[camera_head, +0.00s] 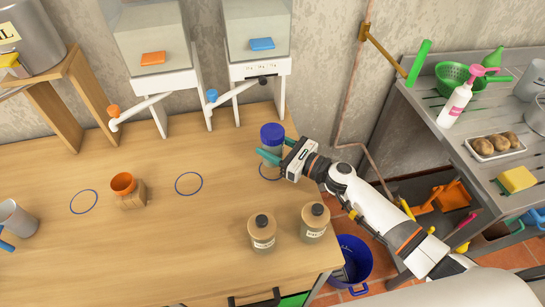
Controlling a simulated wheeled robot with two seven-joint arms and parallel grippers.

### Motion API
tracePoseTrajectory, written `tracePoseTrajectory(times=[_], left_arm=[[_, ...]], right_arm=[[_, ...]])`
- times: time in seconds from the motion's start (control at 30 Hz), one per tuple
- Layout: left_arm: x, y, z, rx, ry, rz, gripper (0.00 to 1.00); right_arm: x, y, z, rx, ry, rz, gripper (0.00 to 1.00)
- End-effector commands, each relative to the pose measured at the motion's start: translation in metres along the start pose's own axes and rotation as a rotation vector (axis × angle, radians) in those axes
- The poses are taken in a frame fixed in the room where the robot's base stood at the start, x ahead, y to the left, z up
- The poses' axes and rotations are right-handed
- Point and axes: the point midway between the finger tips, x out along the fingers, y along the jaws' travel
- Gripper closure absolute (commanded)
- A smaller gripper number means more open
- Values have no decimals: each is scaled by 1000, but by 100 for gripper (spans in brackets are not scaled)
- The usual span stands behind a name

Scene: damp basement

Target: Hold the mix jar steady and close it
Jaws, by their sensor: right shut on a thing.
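A jar with a pale bluish body (273,153) and a dark blue lid (272,133) is at the right end of the wooden table; I take it for the mix jar. It looks upright, and the lid sits on its top; whether it is fastened cannot be told. My right gripper (277,151) comes from the right, with its teal fingers shut on the jar body below the lid. The gripper hides part of the body. A drawn blue circle shows partly beneath the jar; whether the base touches the table is unclear. My left gripper is not in view.
Two labelled jars (262,231) stand near the table's front right. An orange-rimmed cup (123,184) sits on a wooden block to the left. The table's middle is clear.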

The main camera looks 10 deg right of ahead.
Motion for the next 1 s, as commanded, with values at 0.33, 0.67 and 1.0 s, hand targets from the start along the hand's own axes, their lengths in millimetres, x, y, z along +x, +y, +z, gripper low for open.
tracePoseTrajectory(times=[0.33, 0.67, 1.0], left_arm=[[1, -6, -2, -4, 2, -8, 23], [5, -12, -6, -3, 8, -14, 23], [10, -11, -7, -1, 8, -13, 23]], right_arm=[[1, 0, 6, 3, 4, -1, 100], [1, 0, 36, 0, 5, -1, 100], [1, 0, 41, 0, 4, -1, 100]])
